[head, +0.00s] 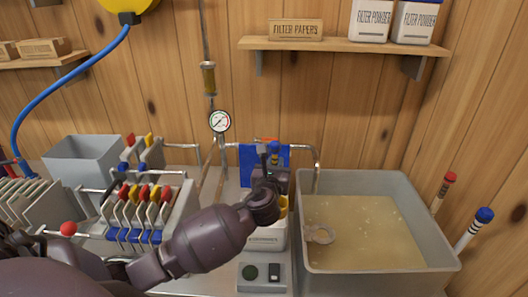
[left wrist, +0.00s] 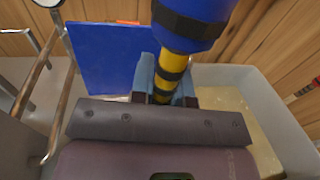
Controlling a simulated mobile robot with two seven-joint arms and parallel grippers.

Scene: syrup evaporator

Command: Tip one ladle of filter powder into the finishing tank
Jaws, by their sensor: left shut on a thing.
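My left gripper (head: 274,168) is shut on a yellow handle with black bands (left wrist: 172,68), which also carries a thick blue part with a black band, seen close in the left wrist view. I take this to be the ladle; its bowl is not clearly visible. The gripper is above a white labelled tub (head: 268,238), left of the finishing tank. A yellow piece (head: 283,206) shows at the tub's top, partly behind my arm. The grey finishing tank (head: 374,281) holds cloudy tan liquid. A pale ring-shaped object (head: 320,234) lies at its left side. My right gripper is not in view.
A blue panel (head: 248,158) stands behind the gripper. Left are a filter press with coloured knobs (head: 142,208) and a grey bin (head: 84,160). A gauge (head: 219,121) and pipes rise behind. A small control box (head: 262,277) sits in front of the tub.

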